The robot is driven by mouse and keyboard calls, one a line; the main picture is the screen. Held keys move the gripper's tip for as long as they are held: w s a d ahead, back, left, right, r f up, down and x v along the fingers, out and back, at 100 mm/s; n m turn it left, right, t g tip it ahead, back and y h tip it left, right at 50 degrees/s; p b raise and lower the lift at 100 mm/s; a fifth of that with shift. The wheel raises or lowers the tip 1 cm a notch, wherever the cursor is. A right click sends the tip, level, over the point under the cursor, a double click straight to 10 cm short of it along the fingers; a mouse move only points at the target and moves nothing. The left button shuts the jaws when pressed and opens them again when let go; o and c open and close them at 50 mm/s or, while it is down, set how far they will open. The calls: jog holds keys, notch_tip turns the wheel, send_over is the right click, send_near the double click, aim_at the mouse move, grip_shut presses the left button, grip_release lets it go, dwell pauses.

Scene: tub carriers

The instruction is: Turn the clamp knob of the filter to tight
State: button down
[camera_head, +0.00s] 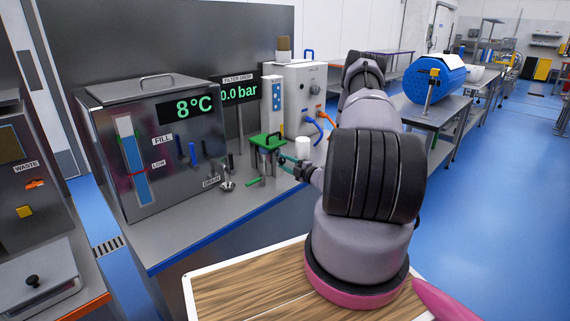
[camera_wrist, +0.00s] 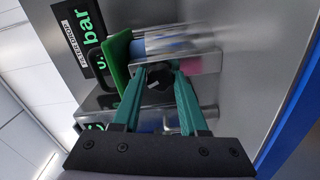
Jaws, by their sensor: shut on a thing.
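The filter has a green lid (camera_head: 268,139) and a body that shows below it in the head view. In the wrist view its green lid (camera_wrist: 118,65) and clear shiny housing (camera_wrist: 180,50) lie beyond the fingers. The black clamp knob (camera_wrist: 158,77) sits between my fingertips in the wrist view. My gripper (camera_wrist: 160,72), with teal fingers, is shut on the knob. In the head view my gripper (camera_head: 284,159) reaches the filter from the right, and the knob is too small to make out.
A steel tank (camera_head: 165,150) reading 8°C stands left of the filter. A filter-drop display (camera_head: 238,91) reads 0.0 bar. A white cylinder (camera_head: 302,147) stands close to my gripper. A grey box (camera_head: 298,88) with blue and orange hoses is behind. The front bench strip (camera_head: 185,235) is clear.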

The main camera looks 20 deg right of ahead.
jog(key=shift+s+f+m, duration=0.1)
jog(key=shift+m, duration=2.1)
jog(key=shift+c, duration=2.2)
grip_release()
jog(key=v, duration=1)
jog(key=shift+s+d, duration=0.2)
jog(key=shift+s, duration=0.15)
